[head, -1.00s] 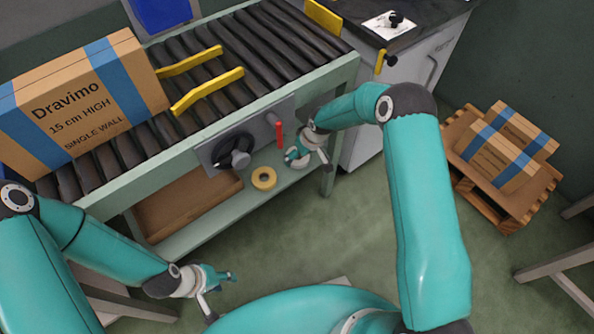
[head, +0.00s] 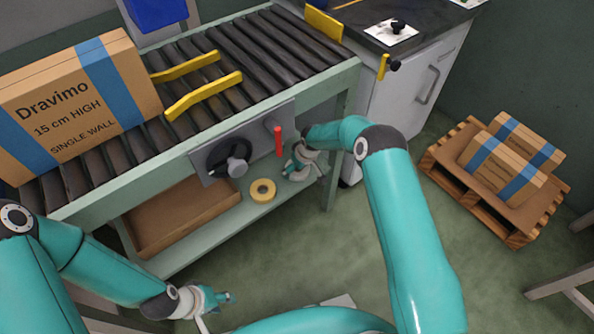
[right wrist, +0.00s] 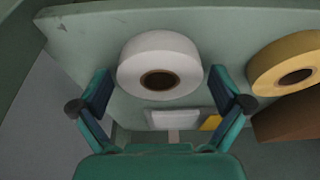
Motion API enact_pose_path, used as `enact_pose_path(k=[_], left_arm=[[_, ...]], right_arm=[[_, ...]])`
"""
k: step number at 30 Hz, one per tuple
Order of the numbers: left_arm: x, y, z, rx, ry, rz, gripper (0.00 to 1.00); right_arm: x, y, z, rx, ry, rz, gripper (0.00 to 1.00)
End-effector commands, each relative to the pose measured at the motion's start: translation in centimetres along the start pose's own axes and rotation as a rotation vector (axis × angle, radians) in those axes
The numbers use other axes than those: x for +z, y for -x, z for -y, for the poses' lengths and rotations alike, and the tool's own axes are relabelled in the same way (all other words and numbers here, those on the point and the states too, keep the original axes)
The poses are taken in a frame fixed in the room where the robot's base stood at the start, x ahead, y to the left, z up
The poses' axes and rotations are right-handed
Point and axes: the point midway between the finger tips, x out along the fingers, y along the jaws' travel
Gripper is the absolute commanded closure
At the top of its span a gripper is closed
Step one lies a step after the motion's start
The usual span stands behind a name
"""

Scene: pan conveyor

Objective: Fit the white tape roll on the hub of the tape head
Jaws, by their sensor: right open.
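The white tape roll (right wrist: 160,52) lies flat on the lower shelf, its dark core facing up, in the right wrist view. My right gripper (right wrist: 160,77) is open, with one finger on each side of the roll's near part; I cannot tell if they touch it. In the head view my right gripper (head: 302,171) is low over the shelf and the roll is hard to tell apart from it. The tape head (head: 208,173) is a grey plate on the conveyor's side with a black disc and a pale hub (head: 238,168). My left gripper (head: 216,309) is open and empty, away from the shelf.
A yellow tape roll (head: 263,190) lies just left of my right gripper on the shelf (head: 215,226). A red handle (head: 278,141) hangs above. An open brown box (head: 185,215) is on the shelf. A large carton (head: 75,105) stands on the rollers.

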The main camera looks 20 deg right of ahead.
Motion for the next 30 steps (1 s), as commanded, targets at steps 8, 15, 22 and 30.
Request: enact_pose_path(k=[8, 15, 22, 30], left_arm=[[0.0, 0.0, 0.0, 0.0, 0.0, 0.0, 0.6], [0.0, 0.0, 0.0, 0.0, 0.0, 0.0, 0.6], [0.0, 0.1, 0.0, 0.0, 0.0, 0.0, 0.6], [0.0, 0.4, -0.1, 0.0, 0.0, 0.0, 0.6]], right_arm=[[0.0, 0.1, 0.0, 0.0, -0.001, 0.0, 0.23], [0.0, 0.1, 0.0, 0.0, -0.001, -0.001, 0.56], [0.0, 0.1, 0.0, 0.0, -0.001, -0.001, 0.56], [-0.3, 1.1, 0.0, 0.0, -0.001, -0.001, 0.56]])
